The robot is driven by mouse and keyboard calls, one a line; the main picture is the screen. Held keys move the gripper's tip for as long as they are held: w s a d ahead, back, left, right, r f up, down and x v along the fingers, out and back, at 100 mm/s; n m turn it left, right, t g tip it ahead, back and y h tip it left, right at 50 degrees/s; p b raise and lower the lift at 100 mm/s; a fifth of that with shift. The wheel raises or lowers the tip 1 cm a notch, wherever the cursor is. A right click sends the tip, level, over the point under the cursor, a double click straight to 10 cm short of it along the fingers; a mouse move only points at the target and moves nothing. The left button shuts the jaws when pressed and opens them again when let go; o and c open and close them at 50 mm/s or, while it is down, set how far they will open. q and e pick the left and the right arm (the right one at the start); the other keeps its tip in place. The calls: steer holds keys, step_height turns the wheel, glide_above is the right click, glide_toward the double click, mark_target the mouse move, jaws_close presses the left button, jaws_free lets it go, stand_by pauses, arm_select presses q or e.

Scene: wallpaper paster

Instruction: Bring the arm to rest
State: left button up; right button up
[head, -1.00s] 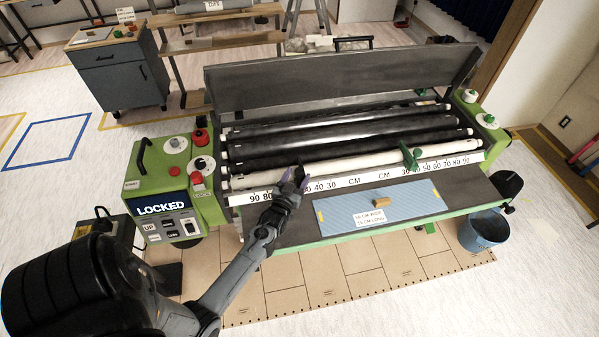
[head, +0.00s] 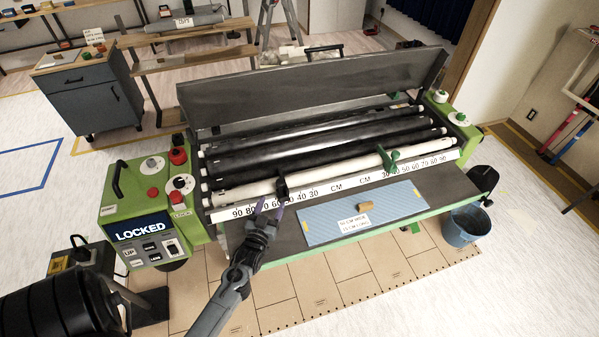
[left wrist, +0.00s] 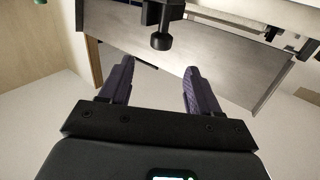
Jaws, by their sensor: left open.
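My left gripper (head: 268,208) is at the front of the green and grey pasting machine (head: 310,83), over the left half of its number scale (head: 335,187). Its two purple-grey fingers are apart with nothing between them, as the left wrist view (left wrist: 157,80) also shows. A black slider (head: 282,187) stands at the scale just beyond the fingertips. In the left wrist view a black knob (left wrist: 160,40) lies ahead of the open fingers, apart from them. My right gripper is in neither view.
A control box (head: 125,200) reading LOCKED stands left of my forearm. A green slider (head: 388,158) is on the right half. A blue sheet (head: 318,227) with a small tan block (head: 365,206) lies on the front shelf. A blue bucket (head: 466,228) stands right.

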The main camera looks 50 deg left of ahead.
arm_select(q)
steer(key=s+d+r+m+g+h, duration=0.1)
steer(key=d+r+m+h, duration=0.2)
steer(key=d, duration=0.7)
steer(key=s+d+r+m+g+h, duration=0.1)
steer(key=d+r+m+h, duration=0.1)
steer(key=d+m+h, duration=0.5)
steer(key=s+d+r+n+g, duration=0.1)
steer(key=s+d+n+g, duration=0.1)
steer(key=s+d+g, duration=0.9)
step_height(320, 180, up, 14)
steer(key=s+a+t+p, duration=0.1)
steer(key=s+p, duration=0.1)
steer(key=p, duration=1.2)
steer(key=shift+s+f+t, duration=0.2)
steer(key=shift+s+t, duration=0.1)
